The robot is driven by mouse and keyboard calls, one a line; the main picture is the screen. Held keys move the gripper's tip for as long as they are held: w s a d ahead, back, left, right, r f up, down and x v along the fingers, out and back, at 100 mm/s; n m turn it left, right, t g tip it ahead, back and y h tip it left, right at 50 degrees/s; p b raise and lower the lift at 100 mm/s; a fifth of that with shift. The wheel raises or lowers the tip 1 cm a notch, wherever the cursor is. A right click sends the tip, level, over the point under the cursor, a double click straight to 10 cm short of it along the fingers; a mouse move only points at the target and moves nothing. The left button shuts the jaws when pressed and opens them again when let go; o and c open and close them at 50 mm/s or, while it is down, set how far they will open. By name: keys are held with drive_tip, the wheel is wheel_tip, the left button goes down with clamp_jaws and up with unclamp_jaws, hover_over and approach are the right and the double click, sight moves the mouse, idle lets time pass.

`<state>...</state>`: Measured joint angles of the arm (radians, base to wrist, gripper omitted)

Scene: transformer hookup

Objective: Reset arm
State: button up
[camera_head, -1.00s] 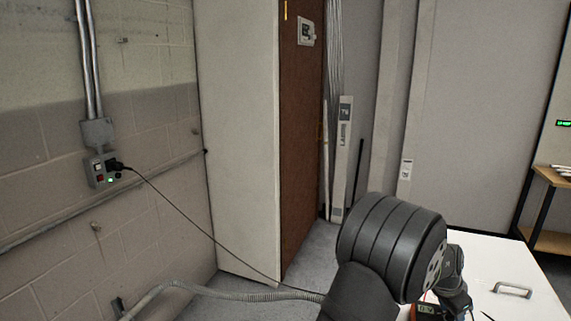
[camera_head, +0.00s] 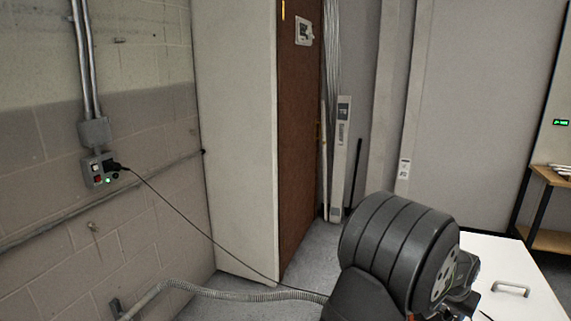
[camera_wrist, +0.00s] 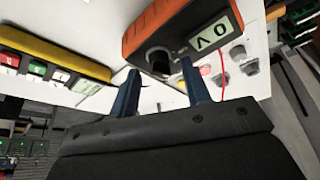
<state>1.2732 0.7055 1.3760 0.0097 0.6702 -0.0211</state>
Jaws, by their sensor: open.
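My gripper (camera_wrist: 161,92) shows in the wrist view with its two blue fingers apart and nothing between them. An orange meter (camera_wrist: 181,22) with a dark knob and a small display lies just beyond the fingertips on a white surface. A red lead runs down from the meter. In the head view my dark arm (camera_head: 398,252) fills the lower right and hides the gripper. A black plug (camera_head: 115,168) sits in the wall outlet box (camera_head: 97,171), which has a green light. Its black cord runs down to the right behind my arm.
A yellow-edged panel (camera_wrist: 55,56) with red and green parts stands at the wrist view's left. A white table (camera_head: 520,272) with a metal handle (camera_head: 511,289) is at the head view's right. A grey corrugated hose (camera_head: 235,295) runs along the lower left. A tall white cabinet (camera_head: 237,140) stands behind.

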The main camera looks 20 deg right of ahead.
drive_tip(key=w+v, duration=0.1)
drive_tip(key=v, duration=0.6)
drive_tip(key=shift+s+r, duration=0.3)
drive_tip(key=shift+s, duration=0.2)
drive_tip(key=shift+a, duration=0.1)
idle(1.4)
